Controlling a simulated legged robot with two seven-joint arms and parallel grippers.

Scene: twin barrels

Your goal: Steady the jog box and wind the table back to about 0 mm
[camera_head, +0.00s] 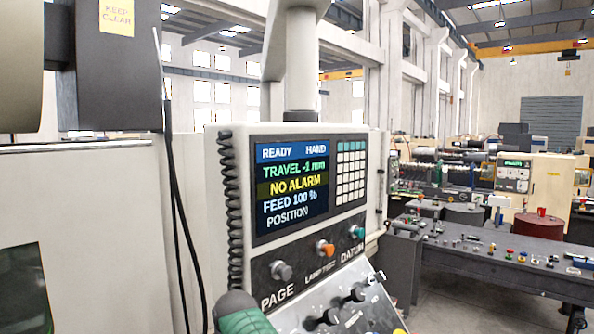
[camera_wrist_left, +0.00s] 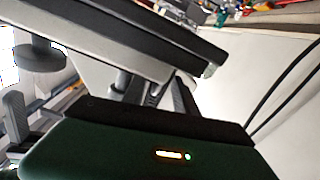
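The display (camera_head: 291,182) on the control cabinet reads READY, HAND, TRAVEL -1 mm, NO ALARM, FEED 100 % and POSITION. A black coiled cable (camera_head: 232,210) hangs down the cabinet's left side. A rounded grey and green part (camera_head: 243,314) shows at the bottom edge in the head view; I cannot tell whether it is my arm or the jog box. In the left wrist view a dark green body (camera_wrist_left: 130,152) with small lit marks fills the bottom. My right gripper is out of view.
Below the display are the PAGE knob (camera_head: 281,270), an orange button (camera_head: 325,248) and the DATUM knob (camera_head: 357,232). A sloped panel (camera_head: 345,306) with black knobs juts out below. A workbench (camera_head: 480,260) with small parts stands at right.

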